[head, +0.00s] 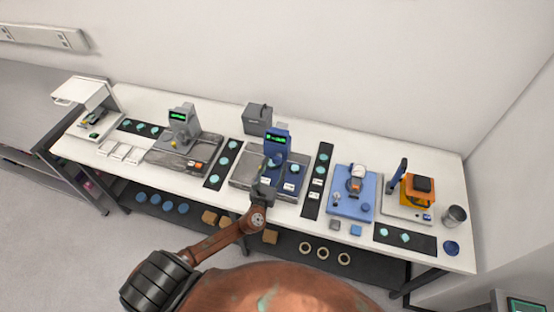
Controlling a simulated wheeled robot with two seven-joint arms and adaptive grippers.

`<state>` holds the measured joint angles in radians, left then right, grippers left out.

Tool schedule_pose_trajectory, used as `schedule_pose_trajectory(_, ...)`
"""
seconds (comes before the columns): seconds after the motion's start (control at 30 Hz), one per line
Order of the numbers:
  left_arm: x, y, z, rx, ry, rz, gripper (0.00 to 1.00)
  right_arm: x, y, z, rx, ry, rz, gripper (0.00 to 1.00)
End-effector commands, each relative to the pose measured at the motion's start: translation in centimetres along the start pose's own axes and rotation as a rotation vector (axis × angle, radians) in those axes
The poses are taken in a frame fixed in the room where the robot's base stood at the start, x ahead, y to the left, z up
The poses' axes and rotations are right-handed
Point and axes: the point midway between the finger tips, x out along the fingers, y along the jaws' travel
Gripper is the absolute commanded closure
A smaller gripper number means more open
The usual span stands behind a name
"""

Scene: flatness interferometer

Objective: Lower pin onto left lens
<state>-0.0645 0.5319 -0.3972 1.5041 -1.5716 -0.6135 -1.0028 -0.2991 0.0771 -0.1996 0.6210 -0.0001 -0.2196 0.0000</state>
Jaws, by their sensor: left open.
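The blue gauge (276,143) with a green display stands on a grey base (240,178) mid-bench. A teal lens (294,168) shows on the blue part at its right. A round shape under the gauge head may be another lens, but my gripper's surroundings and the small size make it unclear. I cannot make out the pin. My left gripper (262,188) is open at the front edge of this base, just in front of the blue gauge. Whether it touches anything is unclear. My right gripper is out of view.
A grey gauge (181,119) stands to the left. Black strips with teal lenses (222,160) flank the blue gauge. A blue plate fixture (350,204), an orange device (417,192) and a metal cup (455,216) stand to the right. A dark grey box (257,119) is behind.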

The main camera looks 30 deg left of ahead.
Motion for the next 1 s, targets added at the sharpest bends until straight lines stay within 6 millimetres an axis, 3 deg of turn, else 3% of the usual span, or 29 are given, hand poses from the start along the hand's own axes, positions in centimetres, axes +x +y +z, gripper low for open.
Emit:
schedule_pose_trajectory(0.23,2.9,0.0,0.1,-0.003,0.0,0.002,0.53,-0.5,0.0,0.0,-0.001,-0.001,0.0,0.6)
schedule_pose_trajectory(0.57,3.3,0.0,0.0,-0.004,0.0,0.002,0.53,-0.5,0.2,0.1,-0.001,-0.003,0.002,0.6)
schedule_pose_trajectory(1.0,3.3,0.0,0.0,-0.005,0.0,0.002,0.82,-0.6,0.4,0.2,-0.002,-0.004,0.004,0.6)
